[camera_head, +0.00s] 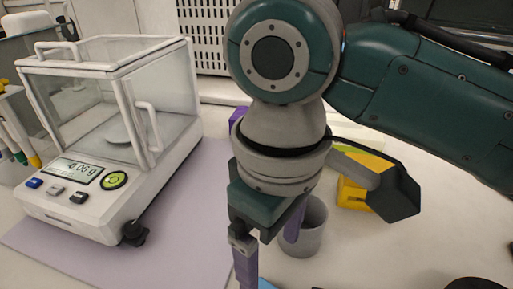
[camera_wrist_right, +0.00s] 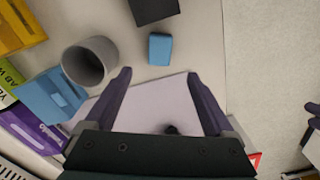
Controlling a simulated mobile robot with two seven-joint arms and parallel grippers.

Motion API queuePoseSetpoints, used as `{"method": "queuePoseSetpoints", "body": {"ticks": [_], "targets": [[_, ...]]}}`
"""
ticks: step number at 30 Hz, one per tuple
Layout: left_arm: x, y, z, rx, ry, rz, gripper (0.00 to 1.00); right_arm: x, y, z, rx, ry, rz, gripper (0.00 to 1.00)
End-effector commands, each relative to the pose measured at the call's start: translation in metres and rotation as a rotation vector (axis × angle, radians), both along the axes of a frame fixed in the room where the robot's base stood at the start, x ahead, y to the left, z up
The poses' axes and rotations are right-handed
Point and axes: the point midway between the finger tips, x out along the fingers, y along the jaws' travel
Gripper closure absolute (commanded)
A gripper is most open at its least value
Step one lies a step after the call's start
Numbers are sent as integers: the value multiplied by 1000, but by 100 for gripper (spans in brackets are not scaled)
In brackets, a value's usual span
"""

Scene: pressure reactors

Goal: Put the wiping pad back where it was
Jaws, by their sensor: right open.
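A small blue block, which looks like the wiping pad (camera_wrist_right: 160,48), lies on the white bench in the right wrist view, beyond my fingertips. Only a blue sliver (camera_head: 266,284) shows at the bottom of the head view, beside a finger. My right gripper (camera_wrist_right: 158,74) is open with nothing between its purple fingers; the block is ahead of the gap, apart from both. In the head view the right gripper (camera_head: 268,258) points down beside the grey cup. At the right edge of the wrist view a dark purple piece (camera_wrist_right: 313,108) may be my left gripper; its state is unclear.
A grey cup (camera_wrist_right: 90,62) stands close to the block. A dark object (camera_wrist_right: 154,10) sits nearby. A balance (camera_head: 110,130) stands on a lilac mat (camera_head: 190,225).

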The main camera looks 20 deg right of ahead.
Motion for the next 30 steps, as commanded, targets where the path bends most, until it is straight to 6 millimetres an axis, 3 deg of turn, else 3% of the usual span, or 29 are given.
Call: {"method": "queuePoseSetpoints", "body": {"ticks": [5, 9, 12, 14, 21, 24, 30], "targets": [[0, -2, 0, -6, 0, 4, 50, -10, 9, -4, 43, -4, 5, 12], [0, -2, 0, -7, 0, 5, 50, -35, 28, -12, 173, -45, -16, 12], [0, -2, 0, -7, 0, 5, 50, -54, 27, -14, 255, -108, -90, 12], [0, -2, 0, -7, 0, 5, 50, -64, 16, -14, 272, -148, -151, 12], [0, -1, 0, -4, 1, 3, 50, -105, -61, -12, 160, -272, -362, 12], [0, 0, 0, -1, 0, 1, 50, -116, -83, -10, 107, -295, -397, 12], [0, 1, 0, 3, 1, -2, 50, -122, -94, -8, 78, -305, -411, 12]]}}
